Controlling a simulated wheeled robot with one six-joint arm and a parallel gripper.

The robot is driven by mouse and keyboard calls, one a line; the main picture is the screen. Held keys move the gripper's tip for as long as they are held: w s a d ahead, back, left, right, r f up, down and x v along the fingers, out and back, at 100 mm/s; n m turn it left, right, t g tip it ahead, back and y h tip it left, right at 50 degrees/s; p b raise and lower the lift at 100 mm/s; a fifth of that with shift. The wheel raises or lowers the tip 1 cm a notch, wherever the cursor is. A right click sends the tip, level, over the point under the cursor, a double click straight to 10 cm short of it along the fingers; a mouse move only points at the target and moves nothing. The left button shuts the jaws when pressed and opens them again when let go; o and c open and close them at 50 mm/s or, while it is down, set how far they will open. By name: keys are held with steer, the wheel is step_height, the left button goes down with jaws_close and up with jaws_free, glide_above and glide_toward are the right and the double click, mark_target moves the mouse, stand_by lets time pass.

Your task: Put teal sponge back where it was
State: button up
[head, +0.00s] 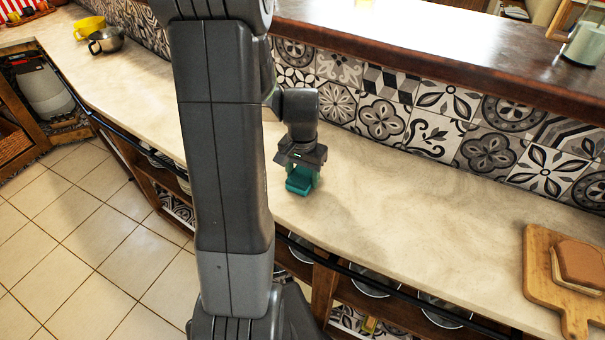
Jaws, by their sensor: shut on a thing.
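The teal sponge (299,187) shows in the head view just under my gripper, near the middle of the pale stone counter (410,222). My gripper (301,172) points down and is shut on the sponge. The sponge's upper part is partly hidden by the gripper. I cannot tell whether the sponge touches the counter or is held slightly above it.
A cutting board (545,285) with bread-like slices (580,262) lies at the right. A yellow cup (90,27) and a metal pot (106,41) stand far left. A patterned tile wall (430,115) and a raised wooden ledge (420,55) run behind. Counter around the gripper is clear.

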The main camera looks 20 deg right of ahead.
mark_target(302, 174)
steer(key=shift+f, duration=0.15)
steer(key=o, duration=0.9)
steer(key=shift+o, duration=0.2)
step_height(302, 174, up, 12)
